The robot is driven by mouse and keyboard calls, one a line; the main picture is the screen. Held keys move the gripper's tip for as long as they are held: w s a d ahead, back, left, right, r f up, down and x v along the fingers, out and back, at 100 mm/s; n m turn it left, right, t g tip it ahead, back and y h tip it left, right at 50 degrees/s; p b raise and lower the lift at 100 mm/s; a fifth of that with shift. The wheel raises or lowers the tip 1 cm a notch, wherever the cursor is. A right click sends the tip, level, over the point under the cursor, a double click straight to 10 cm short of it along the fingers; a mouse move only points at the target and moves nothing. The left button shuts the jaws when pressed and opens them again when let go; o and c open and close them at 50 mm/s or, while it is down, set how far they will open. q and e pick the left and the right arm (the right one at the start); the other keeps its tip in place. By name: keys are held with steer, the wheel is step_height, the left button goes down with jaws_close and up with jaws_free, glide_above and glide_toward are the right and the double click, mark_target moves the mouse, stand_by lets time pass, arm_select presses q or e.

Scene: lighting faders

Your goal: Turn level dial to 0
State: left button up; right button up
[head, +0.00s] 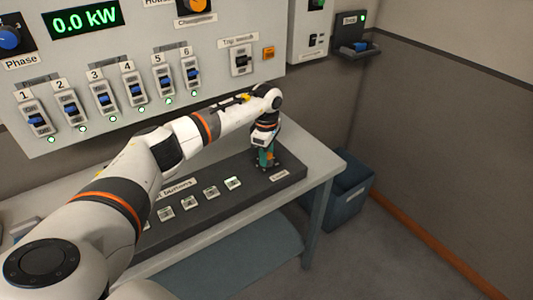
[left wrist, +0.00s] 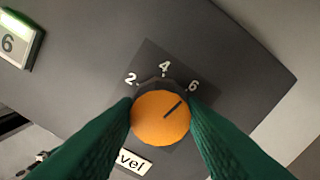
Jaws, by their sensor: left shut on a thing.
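The level dial (left wrist: 158,118) is a round orange knob on a dark panel in the left wrist view. Its dark pointer line slants up and right, roughly towards the 6. The marks 2, 4 and 6 show around it; no 0 is visible. A label partly hidden by a finger reads "vel" (left wrist: 132,161). My left gripper (left wrist: 160,112) is shut on the dial, with one green finger on each side. In the head view my left gripper (head: 265,159) points down at the right end of the dark button console and hides the dial. My right gripper is not in view.
The dark console (head: 222,212) on the table carries several lit buttons (head: 211,192) left of my gripper. A wall panel (head: 215,70) with several blue switches and a 0.0 kW display stands behind my arm. A blue bin (head: 346,197) stands right of the table.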

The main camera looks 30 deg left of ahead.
arm_select(q)
steer(key=n, duration=0.3)
steer(key=shift+n, duration=0.3)
steer(key=n, duration=0.3)
steer(key=shift+r+n, duration=0.1)
steer(key=shift+n, duration=0.3)
steer(key=n, duration=0.3)
steer(key=shift+n+p, duration=0.3)
steer(key=shift+p, duration=0.1)
steer(key=n, duration=0.3)
steer(key=shift+n+p, duration=0.3)
steer(key=shift+p, duration=0.1)
steer(key=n+p, duration=0.1)
steer(key=n, duration=0.2)
steer(key=shift+n, duration=0.3)
steer(key=n+p, duration=0.1)
steer(key=n, duration=0.2)
steer(key=shift+r+n, duration=0.1)
steer(key=shift+n, duration=0.2)
steer(key=n+p, duration=0.1)
steer(key=n, duration=0.2)
steer(key=shift+n+p, duration=1.05)
steer(key=shift+n, duration=1.15)
